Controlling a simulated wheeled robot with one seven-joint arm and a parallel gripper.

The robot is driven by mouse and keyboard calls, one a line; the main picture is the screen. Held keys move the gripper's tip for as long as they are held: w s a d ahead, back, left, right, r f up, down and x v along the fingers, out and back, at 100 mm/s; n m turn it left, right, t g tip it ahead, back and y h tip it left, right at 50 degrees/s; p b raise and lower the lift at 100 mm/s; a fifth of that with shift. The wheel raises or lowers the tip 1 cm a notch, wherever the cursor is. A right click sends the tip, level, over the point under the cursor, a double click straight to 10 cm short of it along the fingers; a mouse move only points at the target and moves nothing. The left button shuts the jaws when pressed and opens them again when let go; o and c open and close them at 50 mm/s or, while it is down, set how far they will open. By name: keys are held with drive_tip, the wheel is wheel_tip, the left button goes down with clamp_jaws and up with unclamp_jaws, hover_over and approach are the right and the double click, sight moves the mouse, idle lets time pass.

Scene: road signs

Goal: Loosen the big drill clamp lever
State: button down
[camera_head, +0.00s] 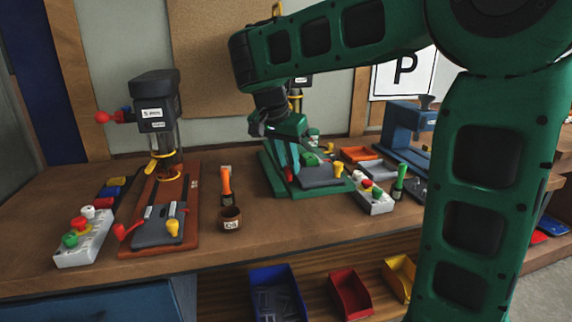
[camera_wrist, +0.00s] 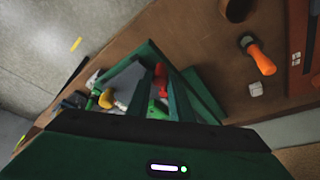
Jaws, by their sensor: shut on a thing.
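A drill press with a green base (camera_head: 273,181) stands mid-bench, its upper part largely hidden behind my arm. My gripper (camera_head: 289,168) reaches down over this base, pointing at a red clamp lever (camera_head: 290,174). In the wrist view, the red lever (camera_wrist: 161,79) shows between the finger ends of my gripper (camera_wrist: 163,88), which is shut on it. A yellow knob (camera_head: 339,170) sits on the same drill's grey vise. Another drill press (camera_head: 155,112) with an orange-brown base stands at left, with its own red lever (camera_head: 124,232). I cannot tell which drill is the big one.
Button boxes (camera_head: 84,241) and (camera_head: 375,200) sit beside the drills. A blue machine (camera_head: 408,128) stands at right. Bins sit below the bench. The front bench strip is clear.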

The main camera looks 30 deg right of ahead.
drive_tip(key=c, duration=1.6)
unclamp_jaws()
drive_tip(key=shift+a, duration=0.1)
drive_tip(key=shift+r, duration=0.25)
drive_tip(key=v, duration=1)
drive_tip(key=shift+r, duration=0.1)
